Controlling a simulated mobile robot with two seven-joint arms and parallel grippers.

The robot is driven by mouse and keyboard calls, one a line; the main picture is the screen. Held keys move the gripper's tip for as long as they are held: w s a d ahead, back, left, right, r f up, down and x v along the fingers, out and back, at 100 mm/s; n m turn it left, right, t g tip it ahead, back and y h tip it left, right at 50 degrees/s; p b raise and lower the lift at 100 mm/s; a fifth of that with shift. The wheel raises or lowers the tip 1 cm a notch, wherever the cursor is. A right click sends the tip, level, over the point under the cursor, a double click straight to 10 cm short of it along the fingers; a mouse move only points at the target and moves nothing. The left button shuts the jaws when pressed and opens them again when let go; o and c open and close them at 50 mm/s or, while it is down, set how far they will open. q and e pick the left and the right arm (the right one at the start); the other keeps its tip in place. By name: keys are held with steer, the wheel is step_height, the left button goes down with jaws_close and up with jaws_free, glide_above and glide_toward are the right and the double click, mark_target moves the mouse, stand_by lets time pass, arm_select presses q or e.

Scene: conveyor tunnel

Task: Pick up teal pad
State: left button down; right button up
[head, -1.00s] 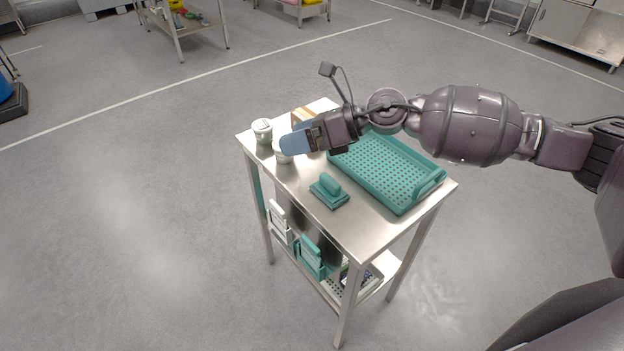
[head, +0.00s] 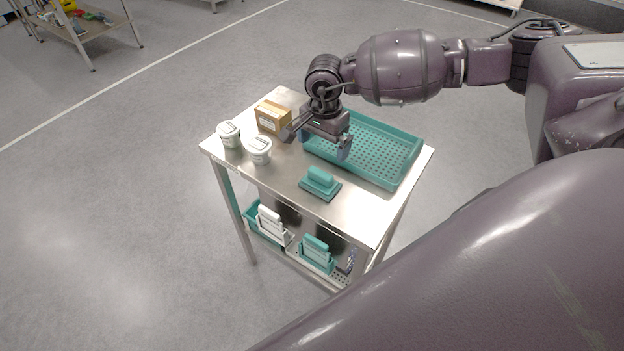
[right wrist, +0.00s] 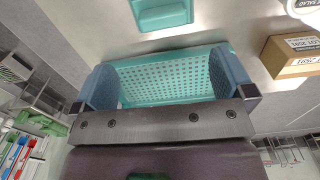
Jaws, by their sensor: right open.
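The teal pad (head: 320,183), a flat block with a raised grip, lies on the steel cart top (head: 283,176) in front of the teal tray. It also shows at the top of the right wrist view (right wrist: 161,14), partly cut off. My right gripper (head: 317,140) is open and empty above the cart, behind the pad and over the tray's left edge. Its two blue-grey fingers stand wide apart in the right wrist view (right wrist: 166,88), with the teal tray between and beyond them. My left gripper is not in view.
A perforated teal tray (head: 392,177) fills the cart's right side. Two white tubs (head: 229,135) (head: 260,151) and a cardboard box (head: 272,117) stand at the left and back. The lower shelf holds white pads (head: 269,222) and more teal pads (head: 316,250). The cart's front left top is clear.

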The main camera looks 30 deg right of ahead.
steer(key=shift+s+d+f, duration=0.1)
steer(key=shift+s+d, duration=0.1)
steer(key=shift+s, duration=0.05)
glide_above(321, 171)
steer(key=f, duration=0.5)
steer(key=shift+s, duration=0.4)
steer(key=shift+w+f+p, duration=0.2)
steer(key=shift+f+p, duration=0.2)
steer(key=shift+f, duration=1)
steer(key=shift+w+f+p, duration=0.15)
steer(key=shift+f+p, duration=0.2)
steer(key=shift+f, duration=1.05)
steer(key=shift+c, duration=0.2)
steer(key=c, duration=0.9)
steer(key=shift+r, duration=0.1)
step_height(321, 171, up, 20)
steer(key=b, duration=0.1)
steer(key=shift+b, duration=0.4)
